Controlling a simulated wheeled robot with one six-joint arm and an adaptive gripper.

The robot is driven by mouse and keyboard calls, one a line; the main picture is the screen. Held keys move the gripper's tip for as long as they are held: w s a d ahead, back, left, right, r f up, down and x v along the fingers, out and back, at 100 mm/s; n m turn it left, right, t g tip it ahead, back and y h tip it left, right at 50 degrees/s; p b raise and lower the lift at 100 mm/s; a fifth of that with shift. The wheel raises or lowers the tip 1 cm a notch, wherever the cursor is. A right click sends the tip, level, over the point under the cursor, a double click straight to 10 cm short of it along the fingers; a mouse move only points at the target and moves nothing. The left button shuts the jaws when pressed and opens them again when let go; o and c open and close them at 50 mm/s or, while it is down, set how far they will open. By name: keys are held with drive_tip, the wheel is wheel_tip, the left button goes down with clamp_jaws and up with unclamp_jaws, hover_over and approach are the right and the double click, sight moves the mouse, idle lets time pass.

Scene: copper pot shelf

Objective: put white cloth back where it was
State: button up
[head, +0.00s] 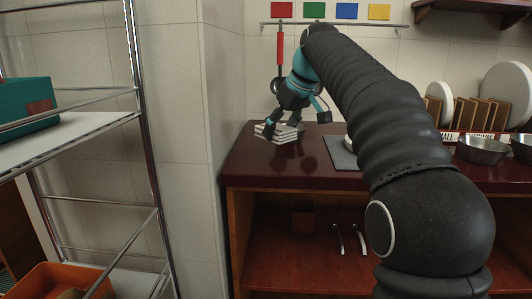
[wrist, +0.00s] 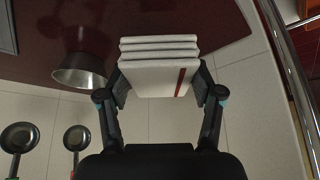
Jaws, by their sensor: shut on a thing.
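The white cloth (head: 279,131) is a folded stack with a red stripe, at the left end of the dark red countertop (head: 245,165) in the head view. In the wrist view the cloth (wrist: 158,62) sits between both fingers. My gripper (head: 284,127) is shut on it, with a finger against each side; it also shows in the wrist view (wrist: 160,92). The cloth is at or just above the counter surface; I cannot tell whether it touches. Part of it is hidden behind my fingers in the head view.
A grey mat (head: 341,152) lies right of the cloth. Metal bowls (head: 484,150) and a plate rack stand farther right. Utensils hang from a wall rail (head: 335,24). A wire shelf (head: 140,90) with a teal box (head: 25,103) stands at left. The wall corner is close to the cloth.

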sight(261, 160)
drive_tip(key=a+f, duration=0.1)
drive_tip(key=w+a+f, duration=0.1)
drive_tip(key=a, duration=0.1)
drive_tip(key=shift+w+a+f, duration=0.1)
drive_tip(key=shift+a+f, duration=0.1)
drive_tip(key=shift+a, duration=0.1)
drive_tip(key=shift+f+b, duration=0.7)
drive_tip(key=shift+f, duration=1.25)
drive_tip(key=shift+f, duration=0.2)
drive_tip(key=o, duration=1)
drive_tip(key=shift+r, duration=0.1)
drive_tip(key=p+v, duration=0.2)
drive_tip(key=v, duration=0.9)
drive_tip(key=shift+w+r, duration=0.1)
drive_tip(key=shift+s+d+r, duration=0.2)
drive_tip(key=shift+s+r, duration=0.05)
drive_tip(key=shift+r, duration=0.2)
